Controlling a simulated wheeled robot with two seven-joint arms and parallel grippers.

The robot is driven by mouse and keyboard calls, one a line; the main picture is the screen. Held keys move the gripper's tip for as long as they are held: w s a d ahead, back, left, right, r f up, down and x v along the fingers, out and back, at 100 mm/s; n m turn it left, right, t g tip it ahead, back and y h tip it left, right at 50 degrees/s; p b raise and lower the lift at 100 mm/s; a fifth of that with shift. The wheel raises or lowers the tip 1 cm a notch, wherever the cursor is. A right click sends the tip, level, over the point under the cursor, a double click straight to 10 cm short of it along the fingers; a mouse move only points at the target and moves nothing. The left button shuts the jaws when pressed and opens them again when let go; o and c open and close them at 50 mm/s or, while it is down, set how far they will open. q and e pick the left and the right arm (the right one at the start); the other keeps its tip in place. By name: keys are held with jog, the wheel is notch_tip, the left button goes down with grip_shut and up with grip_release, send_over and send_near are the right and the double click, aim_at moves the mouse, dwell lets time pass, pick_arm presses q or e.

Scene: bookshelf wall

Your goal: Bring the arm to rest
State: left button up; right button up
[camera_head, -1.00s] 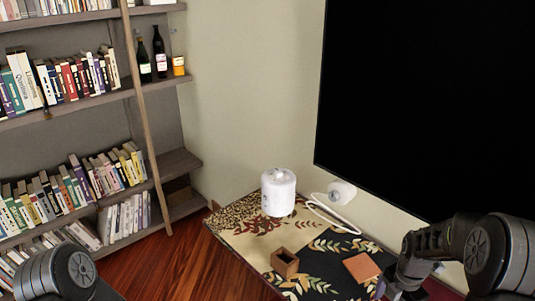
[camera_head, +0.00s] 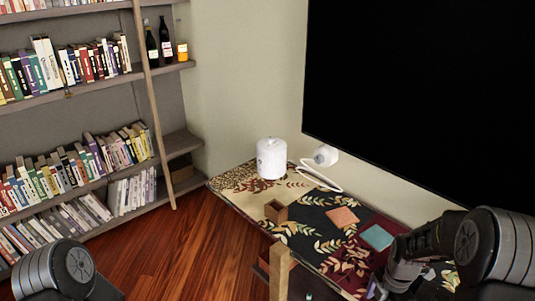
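My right arm comes in at the lower right, over the table. Its gripper (camera_head: 377,289) points down near the bottom edge of the picture. The fingertips are partly cut off, so I cannot tell whether they are open or shut, and I see nothing held. My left arm (camera_head: 70,272) shows only as a rounded dark link at the lower left; its gripper is out of view.
The patterned table (camera_head: 325,256) holds a white cylinder (camera_head: 271,158), a small brown open box (camera_head: 276,211), an orange square (camera_head: 342,216) and a teal square (camera_head: 377,237). A wooden post (camera_head: 280,272) stands in front. A bookshelf (camera_head: 90,106) is left; a black screen (camera_head: 420,95) is right.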

jog(key=s+a+f+m+y, duration=0.1)
jog(key=s+a+f+m, duration=0.3)
jog(key=a, duration=0.5)
jog(key=s+a+f+m+y, duration=0.1)
jog(key=s+a+f+m, duration=0.4)
jog(key=s+a+m, duration=0.3)
jog(key=s+a+f+m+y, duration=0.2)
jog(key=s+a+f+m, duration=0.3)
jog(key=a+m, duration=0.5)
jog(key=shift+s+a+f+t, duration=0.2)
jog(key=shift+s+t, duration=0.1)
jog(key=shift+s, duration=0.35)
jog(key=shift+d, duration=0.15)
